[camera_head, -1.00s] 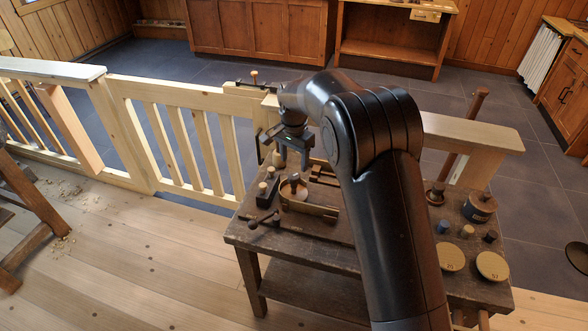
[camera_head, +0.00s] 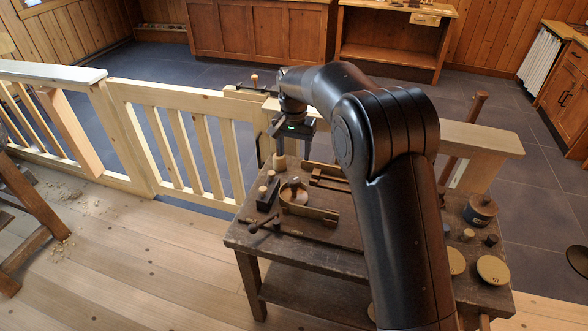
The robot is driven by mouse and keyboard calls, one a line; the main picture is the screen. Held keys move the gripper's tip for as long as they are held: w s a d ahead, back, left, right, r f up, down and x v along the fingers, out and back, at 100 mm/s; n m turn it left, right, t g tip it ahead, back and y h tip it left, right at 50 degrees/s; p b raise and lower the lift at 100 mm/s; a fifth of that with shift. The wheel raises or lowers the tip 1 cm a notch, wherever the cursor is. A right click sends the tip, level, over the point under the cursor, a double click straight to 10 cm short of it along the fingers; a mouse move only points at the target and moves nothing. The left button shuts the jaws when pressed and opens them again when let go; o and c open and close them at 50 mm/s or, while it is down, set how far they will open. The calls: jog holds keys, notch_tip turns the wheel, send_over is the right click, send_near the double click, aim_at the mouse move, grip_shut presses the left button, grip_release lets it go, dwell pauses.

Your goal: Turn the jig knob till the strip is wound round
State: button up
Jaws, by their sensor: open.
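The jig (camera_head: 295,196) stands on the dark workbench (camera_head: 290,244), a small round piece with a dark knob (camera_head: 294,183) on top. A thin tan strip (camera_head: 318,213) lies along the jig's front, curving at the left, with its right end reaching out to the right. I cannot tell how far it goes round the back. My gripper (camera_head: 292,138) is open and empty, above and behind the jig and apart from the knob. Its fingertips are hard to make out.
Wooden pegs and a dark block (camera_head: 267,196) stand left of the jig, with a dark handled tool (camera_head: 264,226) in front. A wooden holder (camera_head: 328,178) lies behind it. Discs (camera_head: 493,269) and a dark tin (camera_head: 480,209) are at right. A pale railing (camera_head: 185,150) runs behind the bench.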

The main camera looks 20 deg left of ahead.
aim_at(294, 179)
notch_tip(294, 179, down, 11)
jog(key=n, duration=3.2)
jog(key=shift+r, duration=0.1)
jog(key=c, duration=1)
